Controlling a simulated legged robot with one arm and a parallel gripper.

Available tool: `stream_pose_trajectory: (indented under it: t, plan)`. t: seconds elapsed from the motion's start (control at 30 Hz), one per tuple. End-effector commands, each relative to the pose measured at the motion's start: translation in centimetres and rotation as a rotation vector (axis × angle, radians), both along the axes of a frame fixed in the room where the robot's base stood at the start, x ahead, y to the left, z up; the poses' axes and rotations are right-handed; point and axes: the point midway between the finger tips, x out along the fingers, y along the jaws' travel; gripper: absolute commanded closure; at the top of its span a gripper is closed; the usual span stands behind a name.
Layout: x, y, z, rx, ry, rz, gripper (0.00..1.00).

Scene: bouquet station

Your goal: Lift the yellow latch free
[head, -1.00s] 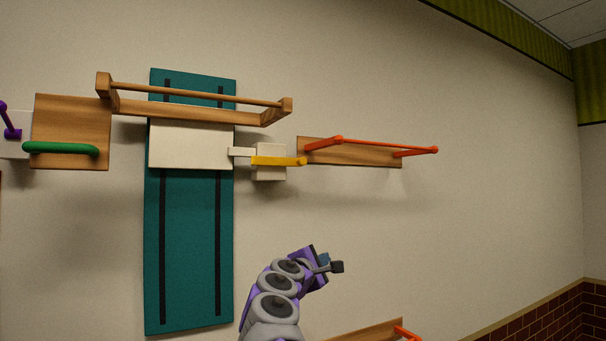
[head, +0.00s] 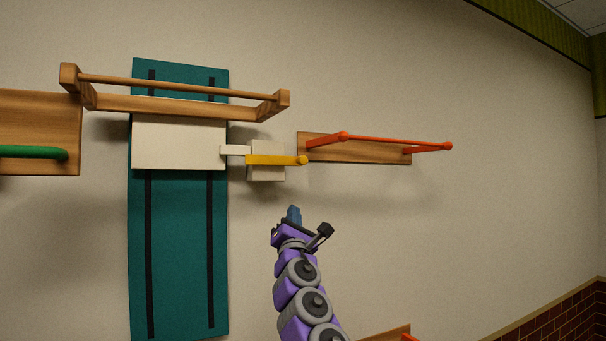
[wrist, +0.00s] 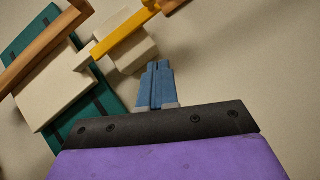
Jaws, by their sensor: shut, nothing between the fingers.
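The yellow latch (head: 272,160) is a level bar with a round knob at its right end. It lies across the front of a small cream block (head: 266,174) on the wall. A white tab (head: 236,151) reaches from the cream panel (head: 178,144) to the block, beside the latch's left end. My gripper (head: 293,212) is below the latch and apart from it, pointing up, with its blue fingers together and empty. In the wrist view the shut fingers (wrist: 157,84) show just below the cream block, with the yellow latch (wrist: 122,36) above them.
A teal board (head: 180,250) with dark slots is behind the panel. A wooden rail (head: 180,105) crosses above it. An orange bar on a wooden plate (head: 360,150) is right of the latch. A green handle (head: 30,152) is at far left. The wall below the latch is clear.

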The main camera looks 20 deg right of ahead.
Motion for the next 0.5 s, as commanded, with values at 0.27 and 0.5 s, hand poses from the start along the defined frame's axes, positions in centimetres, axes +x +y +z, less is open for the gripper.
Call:
stream_pose_trajectory:
  t: [0.27, 0.5]
  plan:
    - [-1.26, -0.03, 1.08, -0.020, -0.031, 0.004, 1.00]
    - [-1.15, -0.17, 1.01, -0.018, -0.029, 0.004, 1.00]
